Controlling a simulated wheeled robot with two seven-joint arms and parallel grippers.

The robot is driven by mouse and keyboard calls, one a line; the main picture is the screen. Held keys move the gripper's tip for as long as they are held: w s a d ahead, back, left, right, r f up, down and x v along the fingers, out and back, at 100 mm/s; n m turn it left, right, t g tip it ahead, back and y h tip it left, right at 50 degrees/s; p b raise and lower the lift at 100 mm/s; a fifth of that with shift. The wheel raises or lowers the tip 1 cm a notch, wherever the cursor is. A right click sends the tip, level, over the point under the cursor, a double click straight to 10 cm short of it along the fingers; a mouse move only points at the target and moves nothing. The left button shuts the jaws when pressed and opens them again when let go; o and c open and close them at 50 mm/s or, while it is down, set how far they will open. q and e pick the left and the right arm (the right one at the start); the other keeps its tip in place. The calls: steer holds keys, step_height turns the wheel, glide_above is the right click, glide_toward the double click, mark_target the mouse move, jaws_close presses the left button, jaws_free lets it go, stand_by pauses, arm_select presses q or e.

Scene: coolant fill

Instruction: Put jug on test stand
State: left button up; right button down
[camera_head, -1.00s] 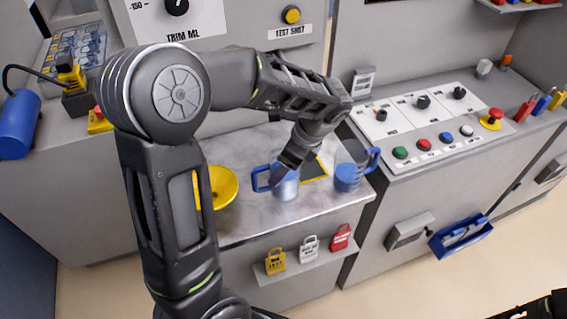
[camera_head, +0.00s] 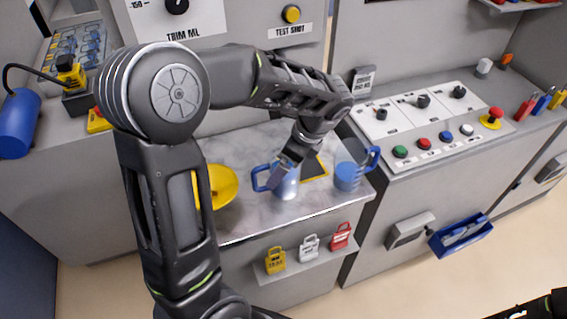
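A clear jug with a bluish body and blue handle (camera_head: 287,187) stands on the marble-look counter, its handle to the left. A second clear jug with blue contents (camera_head: 348,177) stands to its right, its handle to the right. A dark pad with a yellow border (camera_head: 317,168) lies between and behind them; I cannot tell if this is the test stand. My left gripper (camera_head: 279,178) points down at the first jug's upper handle side and overlaps it in view. Its finger gap is hidden. Only part of my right arm shows at the bottom right; its gripper is out of view.
A yellow dish (camera_head: 223,185) is left of the jugs, partly behind my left arm. A control panel with buttons (camera_head: 425,144) is to the right. The counter's front edge (camera_head: 290,222) is close to the jugs.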

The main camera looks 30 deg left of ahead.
arm_select(q)
steer(key=v, duration=0.8)
steer(key=shift+w, duration=0.1)
steer(key=p+v, duration=0.2)
steer(key=v, duration=0.1)
steer(key=shift+d+r+p, duration=0.2)
steer(key=shift+r+p, duration=0.1)
